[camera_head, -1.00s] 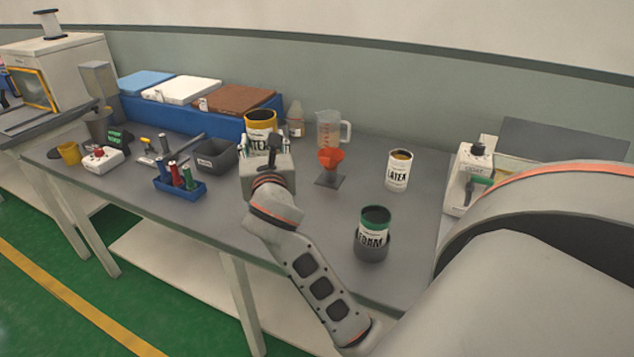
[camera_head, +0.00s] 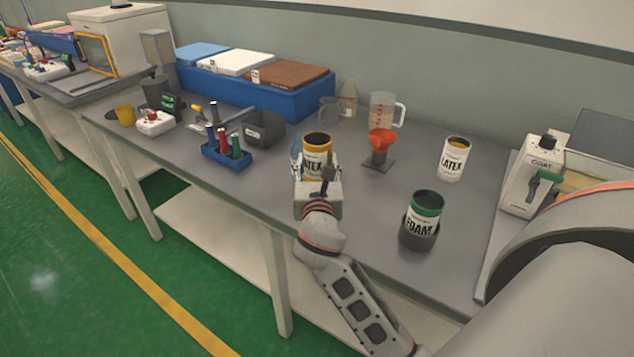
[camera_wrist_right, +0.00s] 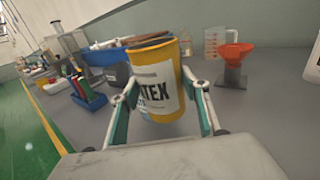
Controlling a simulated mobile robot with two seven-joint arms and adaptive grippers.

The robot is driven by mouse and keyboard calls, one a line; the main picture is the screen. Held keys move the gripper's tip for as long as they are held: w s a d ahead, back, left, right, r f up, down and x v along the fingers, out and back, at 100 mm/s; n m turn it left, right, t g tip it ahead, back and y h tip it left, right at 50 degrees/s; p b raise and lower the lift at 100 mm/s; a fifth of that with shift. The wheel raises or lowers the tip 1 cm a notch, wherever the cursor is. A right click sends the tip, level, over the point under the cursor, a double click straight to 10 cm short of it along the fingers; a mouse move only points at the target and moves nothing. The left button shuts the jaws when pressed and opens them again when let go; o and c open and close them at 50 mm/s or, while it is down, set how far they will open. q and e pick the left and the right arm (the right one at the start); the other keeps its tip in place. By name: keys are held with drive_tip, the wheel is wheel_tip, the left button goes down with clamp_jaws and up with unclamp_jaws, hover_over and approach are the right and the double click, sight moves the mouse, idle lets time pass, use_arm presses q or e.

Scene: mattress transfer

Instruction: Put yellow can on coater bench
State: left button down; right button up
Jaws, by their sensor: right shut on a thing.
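The yellow can (camera_head: 318,146) has a yellow rim and a white LATEX label. My right gripper (camera_head: 317,172) is shut on it near the front edge of the grey table. In the right wrist view the can (camera_wrist_right: 155,85) sits tilted between the two fingers of the gripper (camera_wrist_right: 165,115). I cannot tell whether its base is clear of the table. My left gripper is not in view.
A green FOAM can (camera_head: 425,208) stands in a dark holder, and another LATEX can (camera_head: 454,160) stands behind it. A red funnel (camera_head: 382,141) and a measuring jug (camera_head: 383,108) are behind the held can. A blue tube rack (camera_head: 227,156) is at left.

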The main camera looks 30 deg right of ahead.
sight(317, 179)
wheel_tip(317, 179, down, 5)
drive_tip(key=shift+r+b, duration=0.1)
drive_tip(key=shift+b, duration=0.6)
drive_tip(key=shift+f, duration=0.2)
drive_tip(key=shift+f, duration=0.15)
drive_tip(key=o, duration=1.2)
drive_tip(key=shift+o, duration=0.2)
